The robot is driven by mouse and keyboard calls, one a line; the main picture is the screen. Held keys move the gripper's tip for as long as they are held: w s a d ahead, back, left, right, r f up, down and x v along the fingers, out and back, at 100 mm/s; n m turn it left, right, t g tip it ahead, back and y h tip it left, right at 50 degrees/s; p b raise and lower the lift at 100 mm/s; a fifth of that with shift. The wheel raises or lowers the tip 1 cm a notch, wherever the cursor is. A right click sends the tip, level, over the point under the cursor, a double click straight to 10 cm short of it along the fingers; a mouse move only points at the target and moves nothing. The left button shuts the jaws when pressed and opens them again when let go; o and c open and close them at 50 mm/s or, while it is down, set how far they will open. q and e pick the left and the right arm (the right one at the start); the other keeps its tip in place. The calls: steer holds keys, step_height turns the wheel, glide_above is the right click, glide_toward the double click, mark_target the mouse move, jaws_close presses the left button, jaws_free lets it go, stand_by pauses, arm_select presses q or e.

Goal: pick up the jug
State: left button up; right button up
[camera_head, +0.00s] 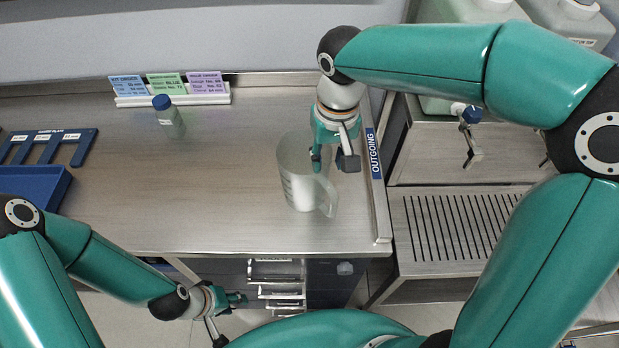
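The jug (293,185) is a pale, translucent pitcher standing upright on the steel bench, near its right end. Its handle points to the lower right. My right gripper (333,161) points down from above at the jug's right side. Its fingers are apart; the left one overlaps the jug's rim in the picture, and the other is to the right of the jug. I cannot tell whether either finger touches it. My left gripper (230,317) is low in front of the bench, well away from the jug, with its fingers apart and empty.
A blue-capped bottle (169,117) stands at the back left, by a white card holder (172,97). A blue tray (32,187) and rack (48,146) lie far left. A raised strip marked OUTGOING (374,155) edges the bench's right side. The bench's middle is clear.

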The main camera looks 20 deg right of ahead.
steer(key=shift+f, duration=0.8)
jaws_close()
steer(key=shift+r, duration=0.1)
